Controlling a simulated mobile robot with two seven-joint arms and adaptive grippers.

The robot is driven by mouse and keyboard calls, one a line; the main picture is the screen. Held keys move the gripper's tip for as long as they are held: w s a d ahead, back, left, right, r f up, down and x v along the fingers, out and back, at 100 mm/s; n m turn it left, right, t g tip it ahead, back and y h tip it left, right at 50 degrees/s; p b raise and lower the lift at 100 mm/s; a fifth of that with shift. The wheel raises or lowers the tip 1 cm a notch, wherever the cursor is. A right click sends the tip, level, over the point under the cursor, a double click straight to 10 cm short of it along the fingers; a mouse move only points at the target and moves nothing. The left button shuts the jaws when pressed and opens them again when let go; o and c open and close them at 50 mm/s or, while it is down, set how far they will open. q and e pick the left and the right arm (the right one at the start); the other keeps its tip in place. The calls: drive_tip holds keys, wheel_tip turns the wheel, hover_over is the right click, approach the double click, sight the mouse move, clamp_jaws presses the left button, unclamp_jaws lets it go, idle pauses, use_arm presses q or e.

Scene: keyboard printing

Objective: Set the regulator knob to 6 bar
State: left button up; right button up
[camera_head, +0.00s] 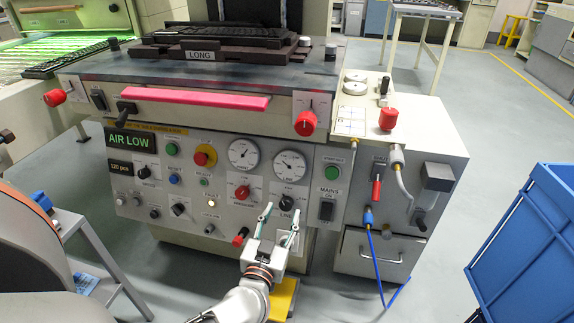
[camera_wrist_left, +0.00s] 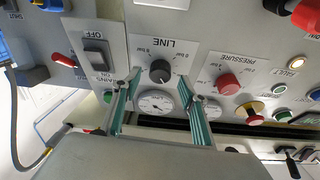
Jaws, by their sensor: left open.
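The black LINE knob (camera_head: 286,203) is on the front panel below two round gauges. It also shows in the left wrist view (camera_wrist_left: 160,71), with bar marks around it too small to read surely. A red PRESSURE knob (camera_head: 242,192) sits left of it in the head view and also shows in the wrist view (camera_wrist_left: 228,84). My left gripper (camera_head: 279,219) is open and empty, just in front of the panel below the LINE knob. In the wrist view its green fingers (camera_wrist_left: 158,78) lie on either side of the knob; contact cannot be told. My right gripper is not seen.
The panel display (camera_head: 132,140) reads AIR LOW. A black MAINS switch (camera_head: 326,211) is right of the LINE knob. A red-handled lever (camera_head: 377,188) and a blue hose (camera_head: 375,255) are further right. A blue crate (camera_head: 525,245) stands at the right.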

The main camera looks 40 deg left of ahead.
sight(286, 204)
use_arm(q)
drive_tip(key=shift+x, duration=1)
drive_tip(key=shift+w+a+b, duration=0.2)
drive_tip(key=shift+w+b, duration=0.15)
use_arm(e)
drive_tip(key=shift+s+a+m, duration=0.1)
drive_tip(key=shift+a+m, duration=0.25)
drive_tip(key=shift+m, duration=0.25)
use_arm(q)
drive_tip(key=shift+c, duration=0.4)
